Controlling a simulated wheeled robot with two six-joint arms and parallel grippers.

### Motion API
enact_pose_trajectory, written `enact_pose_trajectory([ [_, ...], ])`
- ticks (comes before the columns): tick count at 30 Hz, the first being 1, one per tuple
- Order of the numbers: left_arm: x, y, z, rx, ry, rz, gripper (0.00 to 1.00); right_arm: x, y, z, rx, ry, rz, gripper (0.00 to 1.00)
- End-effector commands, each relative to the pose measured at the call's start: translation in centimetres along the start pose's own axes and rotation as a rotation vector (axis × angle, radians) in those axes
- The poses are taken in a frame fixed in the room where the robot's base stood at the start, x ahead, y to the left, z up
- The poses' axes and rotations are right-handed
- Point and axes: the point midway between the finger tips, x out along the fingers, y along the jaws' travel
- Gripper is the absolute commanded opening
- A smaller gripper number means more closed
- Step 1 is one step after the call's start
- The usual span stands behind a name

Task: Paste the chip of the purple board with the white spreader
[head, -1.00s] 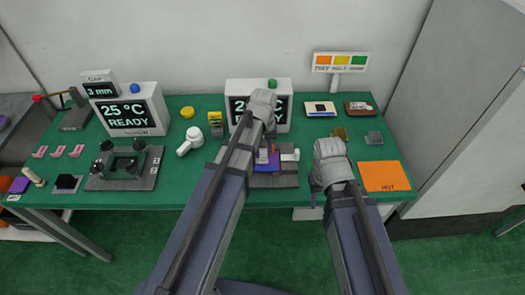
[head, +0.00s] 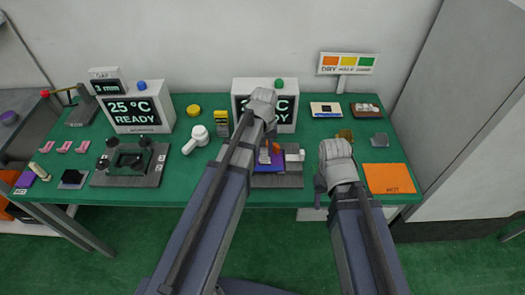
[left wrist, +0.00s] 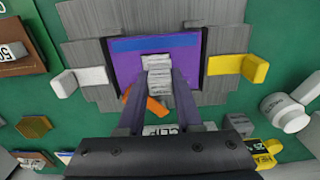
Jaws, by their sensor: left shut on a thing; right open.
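The purple board (left wrist: 190,68) lies in a grey fixture (left wrist: 95,45) between a white lever (left wrist: 80,78) and a yellow lever (left wrist: 238,67). In the head view the board (head: 262,168) is partly behind my left arm. My left gripper (left wrist: 157,70) points down over the board, shut on a whitish ridged block (left wrist: 157,82) that looks like the white spreader. I cannot tell whether it touches the board. The chip is hidden. An orange piece (left wrist: 155,108) shows beside the fingers. My right gripper (head: 322,190) is open and empty in front of the table.
A second fixture (head: 128,162) is further left. An orange HOT plate (head: 388,178) lies at the right. Display boxes (head: 140,107) stand at the back.

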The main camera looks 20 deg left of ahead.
Motion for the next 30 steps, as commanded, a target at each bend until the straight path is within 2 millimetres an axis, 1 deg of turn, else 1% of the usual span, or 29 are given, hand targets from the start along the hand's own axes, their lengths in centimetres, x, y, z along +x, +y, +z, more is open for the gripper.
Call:
enact_pose_trajectory([
  [3,-0.1,0.3,-0.2,0.000,0.000,0.001,0.00,-0.1,0.0,0.0,0.000,0.000,0.000,0.50],
  [10,-0.1,0.3,-0.1,0.000,0.000,0.001,0.00,-0.1,0.0,0.0,0.000,0.000,0.000,0.50],
  [14,-0.6,0.3,-0.1,0.000,0.000,0.001,0.00,-0.5,0.1,0.0,0.000,0.000,0.000,0.50],
  [30,-5.7,0.3,-0.1,0.000,0.000,0.002,0.00,-5.6,0.5,0.3,0.000,0.000,0.000,0.50],
])
